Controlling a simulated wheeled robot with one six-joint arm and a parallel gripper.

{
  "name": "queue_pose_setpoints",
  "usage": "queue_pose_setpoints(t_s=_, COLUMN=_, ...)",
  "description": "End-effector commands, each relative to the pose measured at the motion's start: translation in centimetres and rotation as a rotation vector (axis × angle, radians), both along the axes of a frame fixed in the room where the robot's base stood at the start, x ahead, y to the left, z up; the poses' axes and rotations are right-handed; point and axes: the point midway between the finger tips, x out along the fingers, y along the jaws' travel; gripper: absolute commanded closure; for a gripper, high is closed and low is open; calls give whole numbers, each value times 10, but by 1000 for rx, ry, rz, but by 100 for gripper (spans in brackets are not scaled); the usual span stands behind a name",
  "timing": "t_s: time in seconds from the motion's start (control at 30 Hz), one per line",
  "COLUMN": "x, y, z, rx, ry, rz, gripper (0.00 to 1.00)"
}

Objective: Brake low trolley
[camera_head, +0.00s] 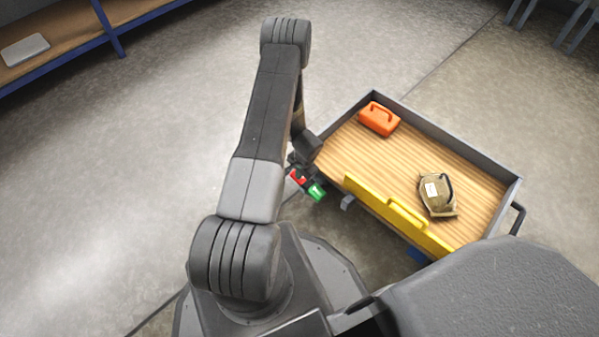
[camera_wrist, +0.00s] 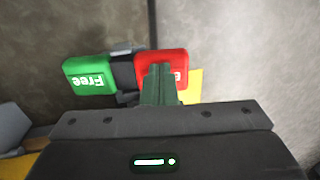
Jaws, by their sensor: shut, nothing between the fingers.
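The low trolley (camera_head: 455,150) has a ribbed wooden deck, grey rims and a yellow front panel with a handle. Beside its left end is a two-pad brake lever: a red pad (camera_head: 297,177) and a green pad (camera_head: 317,193). In the wrist view the green pad (camera_wrist: 90,76) reads "Free" upside down, and the red pad (camera_wrist: 178,62) has its lettering mostly hidden by my fingers. A dark middle piece joins them. My gripper (camera_wrist: 160,72) is shut and empty, its fingertips over the red pad. I cannot tell whether they touch it.
On the deck are an orange case (camera_head: 379,118) and a brown sack (camera_head: 437,194) with a white label. A blue-framed wooden shelf (camera_head: 75,32) stands at the upper left. The concrete floor left of the trolley is clear.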

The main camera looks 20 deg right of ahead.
Motion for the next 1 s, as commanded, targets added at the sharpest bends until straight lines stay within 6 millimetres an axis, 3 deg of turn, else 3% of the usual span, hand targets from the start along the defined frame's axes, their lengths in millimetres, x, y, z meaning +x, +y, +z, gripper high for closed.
queue_pose_setpoints(t_s=1.0, x=1, y=1, z=-10, rx=-34, ry=84, rz=-1, gripper=100)
